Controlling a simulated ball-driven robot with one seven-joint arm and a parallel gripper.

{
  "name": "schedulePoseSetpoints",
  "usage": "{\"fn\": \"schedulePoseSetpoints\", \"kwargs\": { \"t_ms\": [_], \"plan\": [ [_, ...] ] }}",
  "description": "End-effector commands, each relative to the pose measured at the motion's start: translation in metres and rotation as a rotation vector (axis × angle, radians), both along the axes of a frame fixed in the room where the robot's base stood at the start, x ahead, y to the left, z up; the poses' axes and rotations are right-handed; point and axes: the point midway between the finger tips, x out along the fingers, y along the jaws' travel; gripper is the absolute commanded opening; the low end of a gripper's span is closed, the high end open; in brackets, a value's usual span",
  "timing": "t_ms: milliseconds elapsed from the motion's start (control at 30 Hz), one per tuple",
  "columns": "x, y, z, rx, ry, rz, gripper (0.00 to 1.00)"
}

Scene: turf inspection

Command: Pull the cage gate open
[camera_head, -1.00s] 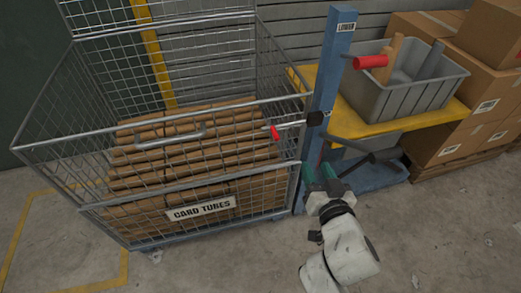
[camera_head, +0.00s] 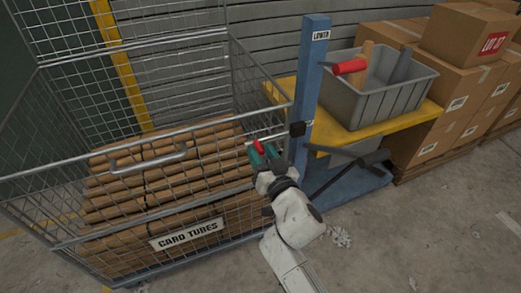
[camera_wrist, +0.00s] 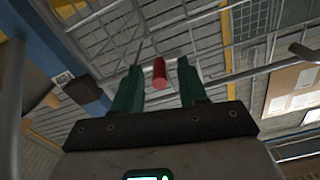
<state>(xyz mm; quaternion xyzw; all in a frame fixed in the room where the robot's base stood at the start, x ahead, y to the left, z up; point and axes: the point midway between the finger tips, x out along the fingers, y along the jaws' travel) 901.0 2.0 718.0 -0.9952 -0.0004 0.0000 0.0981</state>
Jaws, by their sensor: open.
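The wire cage (camera_head: 170,180) stands at the left, filled with brown card tubes and carrying a "CARD TUBES" label (camera_head: 187,233). Its front gate panel (camera_head: 110,240) is upright and has a grey bar handle (camera_head: 148,158) near the top rail. A red grip (camera_head: 259,147) sits at the gate's right end, by the blue post (camera_head: 308,85). My gripper (camera_head: 262,158) is at this red grip. In the wrist view, the red grip (camera_wrist: 159,73) lies between the two open green fingers (camera_wrist: 159,85), with gaps on both sides. The latch behind it is partly hidden.
A dark block (camera_head: 298,129) sits on the post. A yellow bench (camera_head: 355,135) with a grey bin (camera_head: 380,90) and red-handled tool (camera_head: 349,67) stands right of it. Cardboard boxes (camera_head: 450,85) are stacked at the far right. The floor (camera_head: 430,235) at lower right is clear.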

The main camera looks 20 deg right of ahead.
Motion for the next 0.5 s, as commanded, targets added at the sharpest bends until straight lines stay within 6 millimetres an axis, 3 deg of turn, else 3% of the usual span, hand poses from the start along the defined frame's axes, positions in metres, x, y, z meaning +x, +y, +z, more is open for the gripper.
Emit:
{"fn": "schedulePoseSetpoints", "kwargs": {
  "t_ms": [167,433,500],
  "plan": [
    [0.0105,-0.0005,0.0004,0.0,0.0,-0.001,0.42],
    [0.0113,-0.0005,0.0001,0.0,0.0,-0.001,0.42],
    [0.0113,-0.0005,0.0001,0.0,0.0,-0.001,0.36]
  ]
}}
